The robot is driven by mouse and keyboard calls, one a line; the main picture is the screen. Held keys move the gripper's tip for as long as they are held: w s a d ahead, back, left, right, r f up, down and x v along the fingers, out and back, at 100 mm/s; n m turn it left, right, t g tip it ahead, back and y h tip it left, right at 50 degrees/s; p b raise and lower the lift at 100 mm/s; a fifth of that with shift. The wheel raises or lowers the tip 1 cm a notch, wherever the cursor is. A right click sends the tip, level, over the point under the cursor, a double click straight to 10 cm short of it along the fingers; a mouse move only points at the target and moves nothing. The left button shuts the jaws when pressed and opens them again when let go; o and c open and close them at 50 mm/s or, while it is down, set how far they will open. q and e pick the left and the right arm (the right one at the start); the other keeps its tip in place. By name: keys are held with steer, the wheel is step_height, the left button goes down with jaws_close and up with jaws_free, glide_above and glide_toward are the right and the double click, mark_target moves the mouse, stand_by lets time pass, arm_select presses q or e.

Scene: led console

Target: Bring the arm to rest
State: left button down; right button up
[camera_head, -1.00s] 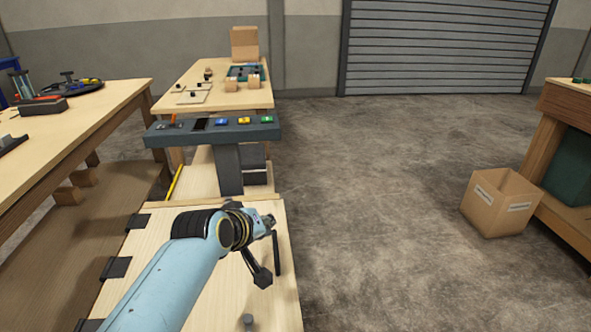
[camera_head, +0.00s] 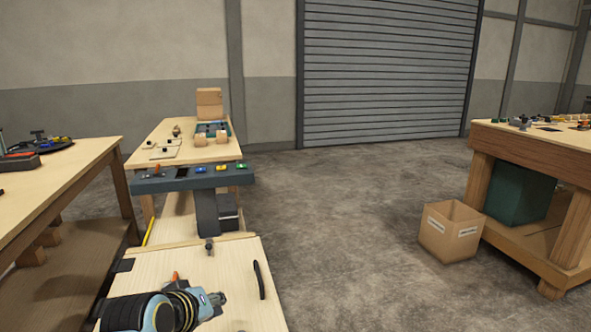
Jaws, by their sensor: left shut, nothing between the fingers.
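My left arm comes in at the bottom left, with a black ribbed section and a pale blue joint. My left gripper (camera_head: 215,299) is low in the view, seen end-on over the light wooden panel (camera_head: 190,262). It is shut and empty, though its fingertips are hard to make out. It is left of the black handle (camera_head: 259,280) on the panel and apart from the console. The dark grey console (camera_head: 180,183) stands beyond, with blue, yellow and green buttons and an orange-tipped lever. My right gripper is not in view.
A wooden table (camera_head: 215,151) with small items is behind the console. A workbench (camera_head: 75,170) stands at left. At right are another bench (camera_head: 530,147) and an open cardboard box (camera_head: 450,231). The concrete floor (camera_head: 330,230) between is clear.

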arm_select(q)
steer(key=s+a+r+m+g+y, duration=0.15)
steer(key=s+a, duration=0.25)
steer(key=s, duration=0.7)
steer(key=s+a+r+m+g+y, duration=0.1)
steer(key=s+a+r+m+g, duration=0.25)
steer(key=s, duration=0.65)
steer(key=s+a+r+m+g+y, duration=0.15)
steer(key=s+a, duration=0.25)
steer(key=s, duration=0.7)
step_height(320, 180, down, 31)
steer(key=s+a+g+b, duration=0.1)
steer(key=s+a+b, duration=0.1)
steer(key=a+b, duration=0.15)
steer(key=s+f+g+h+b, duration=0.1)
steer(key=s+f+b, duration=0.2)
steer(key=s+f, duration=1.5)
steer(key=shift+f+n+g+b, duration=0.15)
steer(key=shift+n+g+b, duration=0.2)
steer(key=shift+b, duration=0.05)
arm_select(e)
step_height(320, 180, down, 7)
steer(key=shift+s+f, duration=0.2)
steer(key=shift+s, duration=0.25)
